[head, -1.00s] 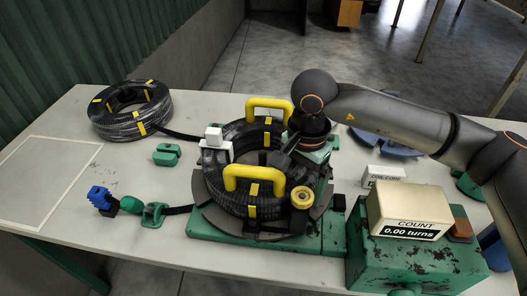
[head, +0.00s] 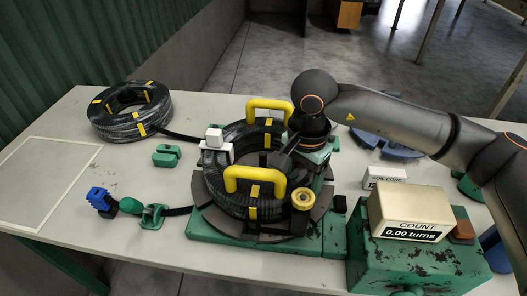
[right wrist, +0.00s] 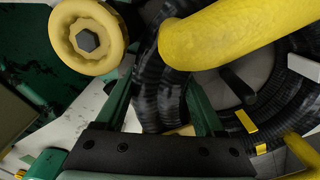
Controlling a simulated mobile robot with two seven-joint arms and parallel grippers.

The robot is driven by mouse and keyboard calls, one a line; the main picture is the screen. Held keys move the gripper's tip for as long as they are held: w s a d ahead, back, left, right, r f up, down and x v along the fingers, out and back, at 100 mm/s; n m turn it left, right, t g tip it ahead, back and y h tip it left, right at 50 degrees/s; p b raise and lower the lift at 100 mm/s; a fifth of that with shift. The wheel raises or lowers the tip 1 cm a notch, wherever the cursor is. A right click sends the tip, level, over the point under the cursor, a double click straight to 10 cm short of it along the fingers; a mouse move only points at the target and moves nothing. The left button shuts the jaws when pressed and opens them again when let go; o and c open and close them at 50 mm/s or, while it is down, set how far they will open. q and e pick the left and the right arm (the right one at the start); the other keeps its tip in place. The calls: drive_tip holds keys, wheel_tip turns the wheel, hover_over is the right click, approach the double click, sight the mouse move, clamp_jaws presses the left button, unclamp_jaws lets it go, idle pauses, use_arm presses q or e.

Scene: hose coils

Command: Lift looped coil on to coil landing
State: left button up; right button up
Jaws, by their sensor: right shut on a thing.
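The looped coil (head: 228,190) is black ribbed hose with yellow bands, lying in a round turntable fixture on a green base (head: 225,230). Two yellow handles (head: 255,174) arch over it, front and back. My right gripper (head: 284,152) reaches down at the coil's right side. In the right wrist view, its two fingers (right wrist: 160,105) stand either side of the black hose (right wrist: 158,70) and are shut on it. A flat pale outlined area (head: 45,185), possibly the coil landing, lies bare at the table's left. My left gripper is out of view.
A second banded hose coil (head: 131,113) lies at the back left, its hose leading to the fixture. A green block (head: 167,155) and a blue-and-green fitting (head: 105,200) lie left of it. A counter box (head: 408,212) reading 0.00 turns stands right. A yellow knob (head: 302,198) is close to my gripper.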

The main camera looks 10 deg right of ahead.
drive_tip(key=shift+s+d, duration=0.1)
clamp_jaws()
drive_tip(key=shift+r, duration=0.15)
drive_tip(key=shift+r, duration=0.75)
drive_tip(key=shift+r+p, duration=1.5)
drive_tip(key=shift+r, duration=1.4)
